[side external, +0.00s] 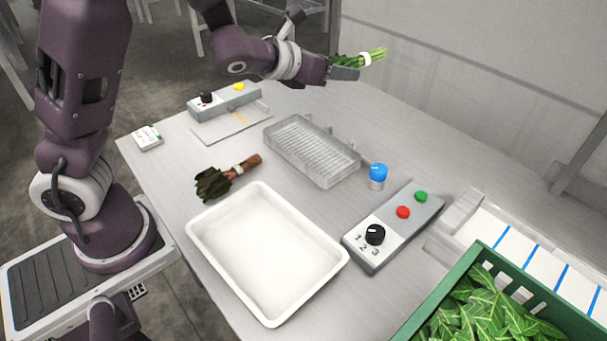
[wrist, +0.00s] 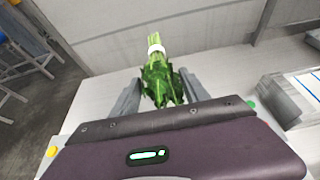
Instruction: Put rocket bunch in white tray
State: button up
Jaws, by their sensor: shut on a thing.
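My gripper (side external: 346,71) is shut on a bright green leafy bunch with pale green stems and a white band, which looks like the rocket bunch (side external: 374,57). It holds the bunch high above the far part of the table, stems pointing right. In the wrist view, the bunch (wrist: 157,71) lies between the two grey fingers, stems pointing away. The white tray (side external: 204,249) is empty on the near part of the table, well away from my gripper.
A dark-leaved bunch with brown stems (side external: 222,179) lies behind the tray. A clear ribbed rack (side external: 313,152), blue-topped knob (side external: 377,176) and control box (side external: 393,228) stand nearby. A green crate of leaves (side external: 549,310) is at the front right. Another control box (side external: 223,99) stands at the back.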

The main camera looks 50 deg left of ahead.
jog(key=shift+s+d, duration=0.1)
jog(key=shift+s, duration=0.3)
jog(key=a+r+x, duration=0.1)
jog(key=a+x, duration=0.1)
jog(key=x, duration=0.9)
send_over(371, 124)
notch_tip(371, 124, down, 11)
notch_tip(371, 124, down, 9)
jog(key=shift+a+f, duration=0.1)
jog(key=shift+f, duration=0.05)
jog(key=shift+f, duration=0.1)
jog(key=o, duration=1.5)
